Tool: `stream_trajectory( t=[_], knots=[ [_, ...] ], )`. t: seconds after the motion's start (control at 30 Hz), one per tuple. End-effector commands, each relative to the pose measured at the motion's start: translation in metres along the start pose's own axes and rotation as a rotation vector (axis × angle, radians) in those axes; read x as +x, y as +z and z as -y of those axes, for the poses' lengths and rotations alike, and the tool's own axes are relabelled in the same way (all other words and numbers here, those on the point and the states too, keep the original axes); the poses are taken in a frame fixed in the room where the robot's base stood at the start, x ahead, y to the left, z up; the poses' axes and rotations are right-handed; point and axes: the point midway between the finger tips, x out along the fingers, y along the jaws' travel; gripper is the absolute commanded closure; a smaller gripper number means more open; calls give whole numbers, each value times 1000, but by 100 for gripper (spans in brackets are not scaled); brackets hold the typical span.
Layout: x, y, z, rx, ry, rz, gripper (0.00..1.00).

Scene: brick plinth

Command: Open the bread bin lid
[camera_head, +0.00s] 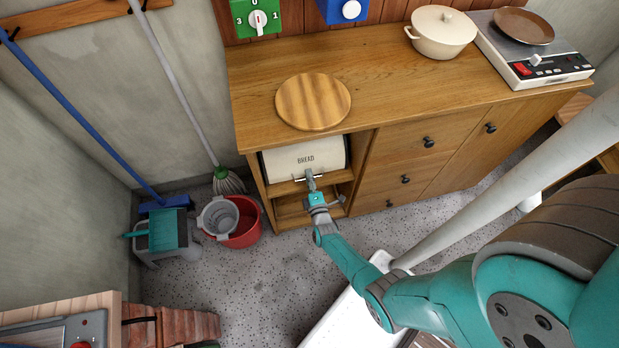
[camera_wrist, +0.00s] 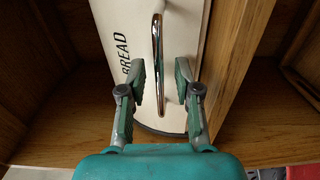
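The cream bread bin (camera_head: 290,160), marked BREAD, sits in the open upper shelf space at the left end of the wooden cabinet. Its lid is down. In the wrist view the bin (camera_wrist: 178,22) appears turned on its side, with a chrome bar handle (camera_wrist: 157,60) on the lid. My gripper (camera_head: 309,177) is at the front of the bin. In the wrist view my gripper (camera_wrist: 160,78) is open, with one finger on each side of the handle's lower part. A gap shows between the handle and each finger.
The shelf's wooden walls (camera_wrist: 240,60) stand close around the bin. A round wooden board (camera_head: 313,101) lies on the cabinet top above. A red bucket (camera_head: 245,222), a mop (camera_head: 228,182) and a blue broom (camera_head: 90,120) stand at left.

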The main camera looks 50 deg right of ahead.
Motion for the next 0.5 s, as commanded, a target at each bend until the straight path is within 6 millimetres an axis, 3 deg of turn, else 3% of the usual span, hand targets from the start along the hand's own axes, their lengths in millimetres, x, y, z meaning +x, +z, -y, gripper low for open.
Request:
stream_trajectory(
  t=[0.17,0.3,0.5],
  knots=[
    [0,0,0,0,0,0,67],
    [0,0,0,0,0,0,100],
    [0,0,0,0,0,0,100]
  ],
)
